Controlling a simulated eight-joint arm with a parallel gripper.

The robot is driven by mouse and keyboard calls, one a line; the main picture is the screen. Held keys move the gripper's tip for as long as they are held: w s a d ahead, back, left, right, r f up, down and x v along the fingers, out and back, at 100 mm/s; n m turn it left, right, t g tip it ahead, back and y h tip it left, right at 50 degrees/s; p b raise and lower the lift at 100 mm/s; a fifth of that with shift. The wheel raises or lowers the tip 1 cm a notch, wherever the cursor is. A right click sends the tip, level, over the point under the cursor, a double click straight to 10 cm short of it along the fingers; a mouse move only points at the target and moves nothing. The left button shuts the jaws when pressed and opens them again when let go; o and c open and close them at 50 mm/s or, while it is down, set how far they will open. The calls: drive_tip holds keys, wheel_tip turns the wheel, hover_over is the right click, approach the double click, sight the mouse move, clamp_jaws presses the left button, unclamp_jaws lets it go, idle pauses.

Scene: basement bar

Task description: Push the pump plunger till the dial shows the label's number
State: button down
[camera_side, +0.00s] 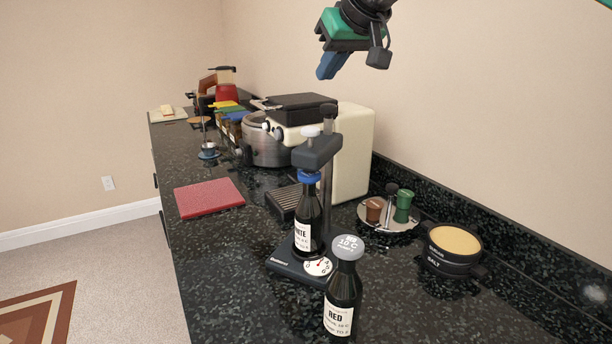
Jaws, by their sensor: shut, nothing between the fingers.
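The pump stand (316,150) is dark grey, with a pale round plunger knob (311,131) on top of its head. A dark bottle (312,205) with a blue stopper (308,176) stands upright under the head. Its white label (302,236) ends in "ITE"; the smaller print is too small to read. A round white dial (318,267) with a red mark sits on the base; its reading cannot be made out. My gripper (353,63) is shut and empty, high above and right of the pump, apart from everything.
A second bottle (342,300), labelled RED with a grey "10 C" cap, stands close in front of the dial. A cream machine (354,150) stands behind the pump. A plate (387,231) with small cups and a salt pot (453,250) stand right.

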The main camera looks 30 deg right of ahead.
hover_over(316, 130)
wheel_tip(316, 130, down, 4)
drive_tip(key=shift+f, duration=1.8)
drive_tip(key=shift+f, duration=1.2)
